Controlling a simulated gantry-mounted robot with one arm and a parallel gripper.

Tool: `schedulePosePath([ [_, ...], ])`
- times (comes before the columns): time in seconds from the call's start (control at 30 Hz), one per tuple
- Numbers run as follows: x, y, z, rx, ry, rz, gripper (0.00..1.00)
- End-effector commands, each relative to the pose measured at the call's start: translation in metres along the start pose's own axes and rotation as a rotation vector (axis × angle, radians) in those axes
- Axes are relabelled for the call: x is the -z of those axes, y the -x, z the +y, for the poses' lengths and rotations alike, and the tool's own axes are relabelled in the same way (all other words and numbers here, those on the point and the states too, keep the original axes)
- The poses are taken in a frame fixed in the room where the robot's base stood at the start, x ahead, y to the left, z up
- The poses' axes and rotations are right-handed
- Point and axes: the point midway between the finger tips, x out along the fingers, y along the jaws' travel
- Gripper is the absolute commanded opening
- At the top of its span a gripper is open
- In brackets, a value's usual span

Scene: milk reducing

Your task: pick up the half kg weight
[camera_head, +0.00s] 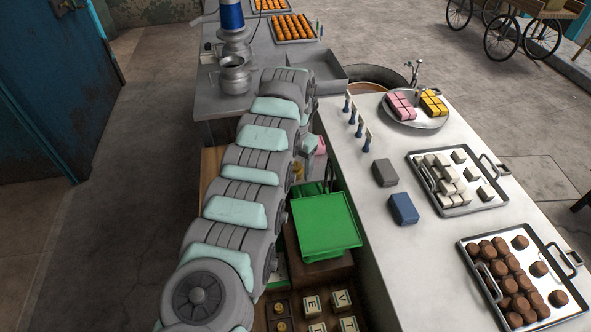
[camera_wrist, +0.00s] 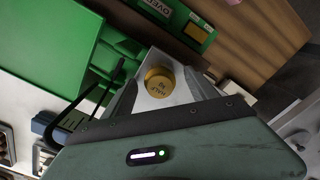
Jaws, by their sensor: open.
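A brass-coloured round weight (camera_wrist: 159,84) marked as half kg shows in the wrist view, lying between the fingers of my gripper (camera_wrist: 164,76). The fingers are apart, one on each side of the weight, with a visible gap on both sides. The weight's top faces the camera and a pale surface shows around it. I cannot tell how far the fingertips are above the surface.
A green scale with a green pan (camera_head: 325,228) stands beside my arm; its pan also shows in the wrist view (camera_wrist: 72,35). The white counter (camera_head: 375,220) holds trays of sweets, a grey block (camera_head: 385,172) and a blue block (camera_head: 404,208). Other brass weights (camera_head: 281,308) lie in a box.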

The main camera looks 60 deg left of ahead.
Motion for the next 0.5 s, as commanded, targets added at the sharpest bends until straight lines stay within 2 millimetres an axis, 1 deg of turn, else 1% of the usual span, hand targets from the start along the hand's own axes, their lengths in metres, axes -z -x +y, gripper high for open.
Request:
schedulePosePath([
  [0.07,0.0002,0.0001,0.0001,0.0,0.0,0.0,0.67],
  [0.5,0.0003,0.0004,0.0001,0.0,-0.001,0.001,0.31],
])
